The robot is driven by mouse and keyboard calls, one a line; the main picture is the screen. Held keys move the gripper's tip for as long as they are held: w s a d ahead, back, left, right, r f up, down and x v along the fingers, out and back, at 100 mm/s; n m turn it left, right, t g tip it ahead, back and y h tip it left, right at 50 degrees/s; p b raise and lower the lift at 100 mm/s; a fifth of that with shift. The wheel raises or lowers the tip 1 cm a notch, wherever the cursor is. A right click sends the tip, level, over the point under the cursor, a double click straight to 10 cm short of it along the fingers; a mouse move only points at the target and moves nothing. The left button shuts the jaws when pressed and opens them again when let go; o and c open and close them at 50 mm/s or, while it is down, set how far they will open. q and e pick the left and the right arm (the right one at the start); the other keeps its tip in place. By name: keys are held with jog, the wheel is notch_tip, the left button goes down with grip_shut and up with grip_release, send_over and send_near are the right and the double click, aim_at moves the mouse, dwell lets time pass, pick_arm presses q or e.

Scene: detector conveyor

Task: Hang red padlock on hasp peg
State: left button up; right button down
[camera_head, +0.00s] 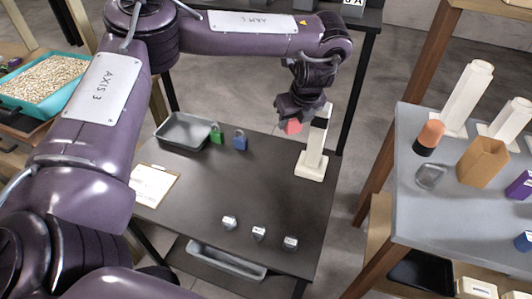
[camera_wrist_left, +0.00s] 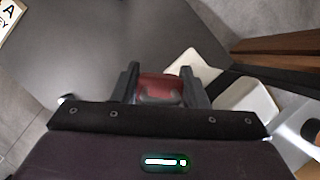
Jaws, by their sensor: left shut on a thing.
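The red padlock (camera_head: 293,127) is in my left gripper (camera_head: 300,112), held above the far right part of the dark table, just left of the white stand's post. In the left wrist view the padlock (camera_wrist_left: 160,88) sits between the two fingers of the left gripper (camera_wrist_left: 161,86). The white stand (camera_head: 312,152) has a square base and an upright post with a dark part near its top. It also shows in the wrist view (camera_wrist_left: 245,105), to the right of the fingers. The peg itself cannot be made out. My right gripper is not in view.
A green padlock (camera_head: 217,136) and a blue padlock (camera_head: 240,142) stand beside a grey tray (camera_head: 185,118). A clipboard (camera_head: 153,185) lies at the left. Several small grey pieces (camera_head: 259,232) are near the front edge. The table's middle is clear. A grey side table (camera_head: 420,205) stands right.

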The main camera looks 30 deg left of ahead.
pick_arm(q)
jog(key=w+a+r+m+t+h, duration=0.1)
jog(key=w+a+r+m+h, duration=0.1)
jog(key=a+m, duration=0.6)
jog(key=shift+w+a+m+t+h, duration=0.35)
jog(key=shift+w+a, duration=0.45)
jog(key=shift+a, duration=0.45)
jog(key=shift+f, duration=0.15)
notch_tip(320, 180, down, 15)
jog(key=b, duration=0.6)
notch_tip(320, 180, down, 4)
jog(key=shift+f, duration=0.2)
